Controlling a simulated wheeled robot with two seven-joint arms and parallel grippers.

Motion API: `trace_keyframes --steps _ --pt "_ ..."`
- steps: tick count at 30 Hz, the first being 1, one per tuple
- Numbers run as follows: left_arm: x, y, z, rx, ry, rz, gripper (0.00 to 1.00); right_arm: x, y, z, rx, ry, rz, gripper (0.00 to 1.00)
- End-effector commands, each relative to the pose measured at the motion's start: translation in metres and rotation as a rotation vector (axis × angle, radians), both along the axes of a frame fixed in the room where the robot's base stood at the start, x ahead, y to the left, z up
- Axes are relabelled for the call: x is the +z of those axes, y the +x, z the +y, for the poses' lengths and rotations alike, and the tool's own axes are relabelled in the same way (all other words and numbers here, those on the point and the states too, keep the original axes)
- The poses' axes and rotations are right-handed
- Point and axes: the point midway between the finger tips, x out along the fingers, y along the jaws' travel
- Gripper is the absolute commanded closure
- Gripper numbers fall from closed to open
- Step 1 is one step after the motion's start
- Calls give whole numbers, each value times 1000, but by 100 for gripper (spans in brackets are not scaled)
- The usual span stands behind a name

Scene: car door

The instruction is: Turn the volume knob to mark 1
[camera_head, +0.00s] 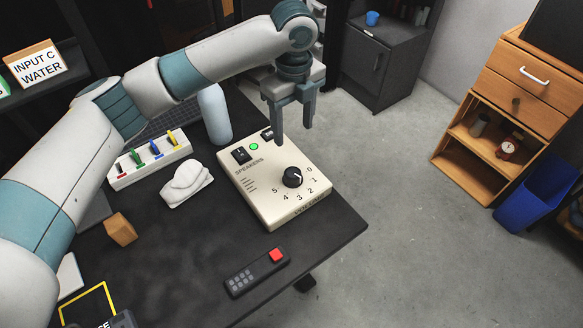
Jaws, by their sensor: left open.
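The cream speaker box (262,196) lies on the dark desk, labelled SPEAKERS. My left gripper (293,131) points down above the far part of the box, beyond the knob. Its two fingers are apart and empty, not touching the knob. My right gripper is not in view.
Two dark switches and a green light (254,147) sit on the box's far side. Open floor lies right of the desk.

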Motion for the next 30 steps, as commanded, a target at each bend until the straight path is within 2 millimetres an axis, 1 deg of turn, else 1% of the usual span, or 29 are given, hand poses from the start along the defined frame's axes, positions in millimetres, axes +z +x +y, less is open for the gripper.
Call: trace_keyframes --steps 5,11,15,17,30 --pt "-2 0 0 1 1 1 42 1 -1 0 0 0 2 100" --pt "-16 0 0 2 1 2 42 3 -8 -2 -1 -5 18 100" --pt "-34 0 1 1 1 3 42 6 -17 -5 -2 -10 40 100" --pt "-44 0 1 2 2 3 42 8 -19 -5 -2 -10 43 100" --pt "-123 -1 1 2 1 3 42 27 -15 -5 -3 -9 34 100"
